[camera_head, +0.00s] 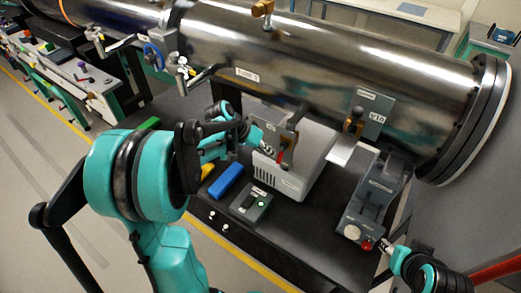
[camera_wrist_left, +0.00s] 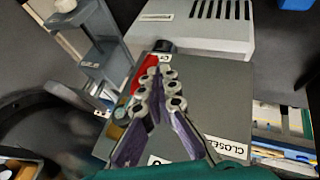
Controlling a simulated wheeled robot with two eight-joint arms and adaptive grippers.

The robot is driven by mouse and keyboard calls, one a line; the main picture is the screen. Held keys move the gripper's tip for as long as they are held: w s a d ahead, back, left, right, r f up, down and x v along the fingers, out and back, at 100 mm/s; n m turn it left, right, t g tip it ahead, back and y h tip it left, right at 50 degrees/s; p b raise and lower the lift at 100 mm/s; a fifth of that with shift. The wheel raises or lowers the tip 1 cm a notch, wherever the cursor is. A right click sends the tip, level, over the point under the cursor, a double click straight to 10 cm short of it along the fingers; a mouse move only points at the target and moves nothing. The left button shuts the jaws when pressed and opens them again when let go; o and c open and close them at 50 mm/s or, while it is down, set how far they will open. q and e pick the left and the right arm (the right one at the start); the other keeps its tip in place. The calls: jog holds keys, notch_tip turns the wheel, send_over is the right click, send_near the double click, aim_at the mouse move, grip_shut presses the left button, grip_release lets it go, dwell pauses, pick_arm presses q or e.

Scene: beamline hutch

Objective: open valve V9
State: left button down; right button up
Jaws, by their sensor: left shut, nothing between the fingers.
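A grey valve plate (camera_head: 288,133) with a red lever (camera_head: 283,156) stands under the big steel tube. I cannot read V9 on it. In the left wrist view the plate (camera_wrist_left: 215,95) bears a CLOSED label (camera_wrist_left: 228,147) and a second label partly hidden by my fingers. The red lever (camera_wrist_left: 143,66) runs beside a black knob (camera_wrist_left: 164,46). My left gripper (camera_head: 270,145) is shut and empty in front of the plate; its fingers (camera_wrist_left: 159,78) appear right beside the lever, contact unclear. My right gripper (camera_head: 386,246) is by a grey control box; its jaw state is unclear.
A plate labelled V10 (camera_head: 376,115) with a dark knob is to the right. A light grey vented box (camera_head: 278,178), a blue block (camera_head: 226,180) and a dark box with a green light (camera_head: 251,203) are on the black bench. The grey control box (camera_head: 362,222) has a red button.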

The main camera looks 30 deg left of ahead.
pick_arm(q)
jog(key=shift+d, duration=0.1)
jog(key=shift+d+f, duration=0.3)
jog(key=shift+d, duration=0.35)
